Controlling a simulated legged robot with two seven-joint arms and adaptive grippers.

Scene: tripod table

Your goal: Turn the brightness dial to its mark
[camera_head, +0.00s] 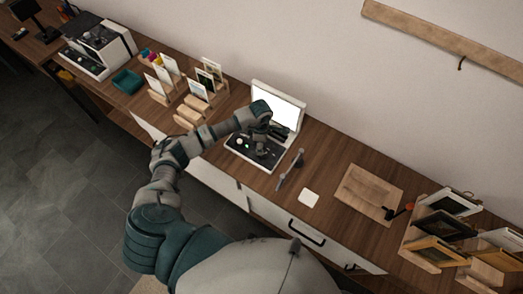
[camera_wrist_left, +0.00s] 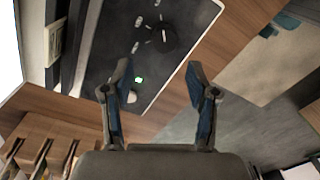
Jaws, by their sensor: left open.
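The light box (camera_head: 278,106) has a lit white screen and a black control panel (camera_head: 240,152) in front of it. In the left wrist view the panel (camera_wrist_left: 110,40) carries a dark round dial (camera_wrist_left: 165,42) with a white pointer line and several white marks beside it. I cannot tell which mark is the target. A green light (camera_wrist_left: 139,79) glows on the panel. A pale knob (camera_wrist_left: 130,95) is partly hidden by a finger. My left gripper (camera_head: 261,152) is over the panel, fingers (camera_wrist_left: 158,90) apart and empty, with the dial beyond the fingertips. My right gripper is not in view.
Right of the panel lie a dark slim tool (camera_head: 290,170) and a white square (camera_head: 309,197). Further right are a wooden board (camera_head: 368,190) and framed pictures (camera_head: 447,228). Small card stands (camera_head: 190,105) stand left of the light box. The wall is close behind.

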